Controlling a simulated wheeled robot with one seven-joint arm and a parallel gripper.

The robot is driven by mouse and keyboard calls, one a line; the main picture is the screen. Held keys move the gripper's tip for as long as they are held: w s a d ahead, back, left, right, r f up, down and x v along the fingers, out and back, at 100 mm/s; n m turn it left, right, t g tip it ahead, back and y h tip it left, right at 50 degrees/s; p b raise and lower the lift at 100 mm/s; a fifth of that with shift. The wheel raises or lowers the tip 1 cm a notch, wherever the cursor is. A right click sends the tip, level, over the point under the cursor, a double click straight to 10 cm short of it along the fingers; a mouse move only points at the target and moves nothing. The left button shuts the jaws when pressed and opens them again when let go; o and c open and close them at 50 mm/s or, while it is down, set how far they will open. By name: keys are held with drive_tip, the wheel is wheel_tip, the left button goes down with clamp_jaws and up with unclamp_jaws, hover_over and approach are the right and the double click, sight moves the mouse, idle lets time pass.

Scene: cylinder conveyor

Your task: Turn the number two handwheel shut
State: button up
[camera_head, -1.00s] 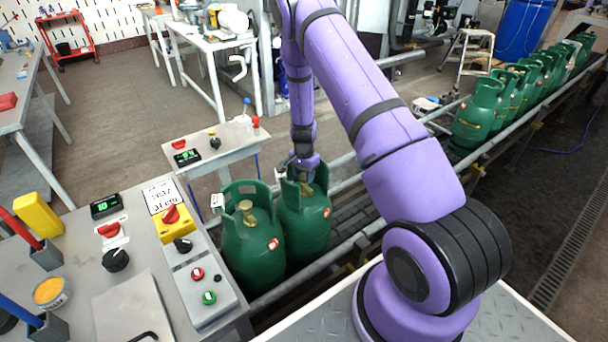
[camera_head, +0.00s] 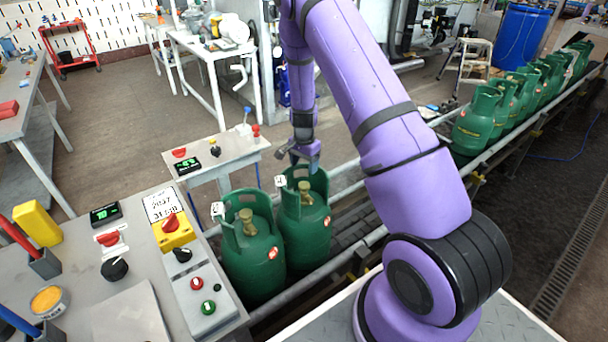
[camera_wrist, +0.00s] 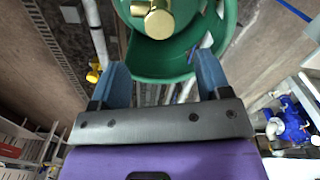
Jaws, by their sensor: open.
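Two green gas cylinders stand side by side on the near end of the conveyor, the left one (camera_head: 243,270) and the right one (camera_head: 312,240). Each has an open collar around a brass valve top, on the left (camera_head: 247,222) and right (camera_head: 305,194). A small white tag is on each collar, left (camera_head: 217,209) and right (camera_head: 280,181); I cannot read their numbers surely. My gripper (camera_head: 305,155) is above the right cylinder's collar. In the wrist view its blue fingers (camera_wrist: 163,68) are open and empty, with the brass valve (camera_wrist: 158,20) beyond them inside the green collar.
A control panel (camera_head: 150,258) with knobs and buttons is at the left, and a smaller console (camera_head: 217,160) stands behind the cylinders. More green cylinders (camera_head: 478,122) queue up the conveyor at the right. Its rail (camera_head: 345,258) runs along the near side.

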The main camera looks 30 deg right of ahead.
drive_tip(key=shift+r, duration=1.05)
drive_tip(key=s+a+r+n+t+y, duration=0.1)
drive_tip(key=s+a+r+n, duration=0.3)
drive_tip(key=r, duration=1)
drive_tip(key=s+a+r+n+t, duration=0.25)
drive_tip(key=s+a+r, duration=0.35)
drive_tip(key=r, duration=0.9)
drive_tip(key=s+a+r+n, duration=0.1)
drive_tip(key=s+r+n, duration=0.1)
drive_tip(key=s, duration=0.6)
drive_tip(key=s+a+r+n+t, duration=0.1)
drive_tip(key=s+a+r+n, duration=0.1)
drive_tip(key=s+r, duration=0.3)
drive_tip(key=s+a+r+n+h, duration=0.1)
drive_tip(key=s+a+r+n, duration=0.1)
drive_tip(key=s, duration=0.9)
wheel_tip(320, 180, up, 2)
drive_tip(key=shift+a+r+n+t, duration=0.15)
drive_tip(key=shift+n+t, duration=0.2)
drive_tip(key=shift+n, duration=0.4)
drive_tip(key=shift+s, duration=0.4)
drive_tip(key=shift+c, duration=0.3)
